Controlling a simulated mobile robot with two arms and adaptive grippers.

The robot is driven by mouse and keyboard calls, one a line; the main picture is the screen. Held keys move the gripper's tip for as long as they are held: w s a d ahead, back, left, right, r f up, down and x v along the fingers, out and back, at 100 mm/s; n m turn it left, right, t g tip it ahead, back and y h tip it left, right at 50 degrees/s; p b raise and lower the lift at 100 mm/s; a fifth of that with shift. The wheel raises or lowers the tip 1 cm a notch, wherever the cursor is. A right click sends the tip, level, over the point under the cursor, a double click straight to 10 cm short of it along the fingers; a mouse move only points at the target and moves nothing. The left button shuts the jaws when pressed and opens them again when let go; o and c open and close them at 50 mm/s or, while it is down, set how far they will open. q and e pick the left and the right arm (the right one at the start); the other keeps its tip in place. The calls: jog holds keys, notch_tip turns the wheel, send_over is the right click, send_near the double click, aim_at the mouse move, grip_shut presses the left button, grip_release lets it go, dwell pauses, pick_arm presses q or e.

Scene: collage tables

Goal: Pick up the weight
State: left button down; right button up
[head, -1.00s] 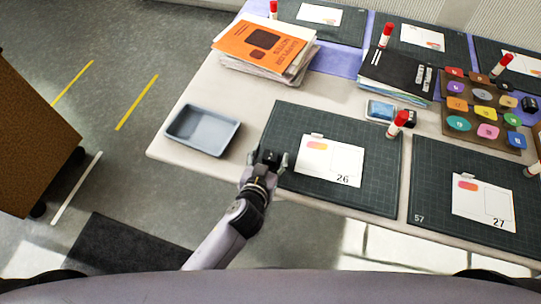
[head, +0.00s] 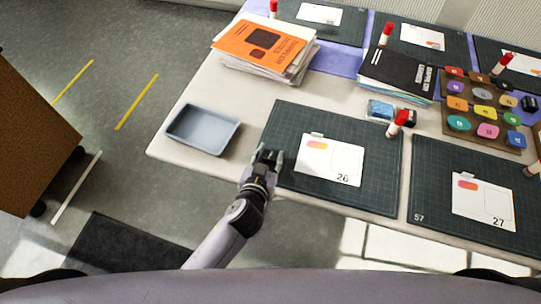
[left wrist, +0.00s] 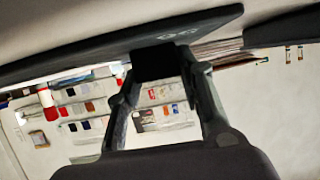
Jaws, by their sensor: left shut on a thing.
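The weight (head: 268,157) looks like a small dark block at the left edge of the nearest left cutting mat (head: 300,115). My left gripper (head: 267,155) is shut on it, near the table's front edge. In the left wrist view the dark block (left wrist: 155,60) sits between the two finger ends, next to the dark mat edge. The fingers hide part of the block in the head view. I cannot tell whether it is touching the mat or slightly raised. My right gripper is not in view.
A grey-blue tray (head: 202,148) lies left of the gripper on the table. A white card (head: 330,160) marked 26 and a red-capped glue stick (head: 398,122) are on the mat. Books (head: 265,45) stand farther back. Bare table shows between tray and mat.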

aim_at(269, 158)
pick_arm(q)
jog(key=shift+r, duration=0.1)
notch_tip(269, 158, up, 20)
jog(key=p, duration=0.2)
dwell(0.5)
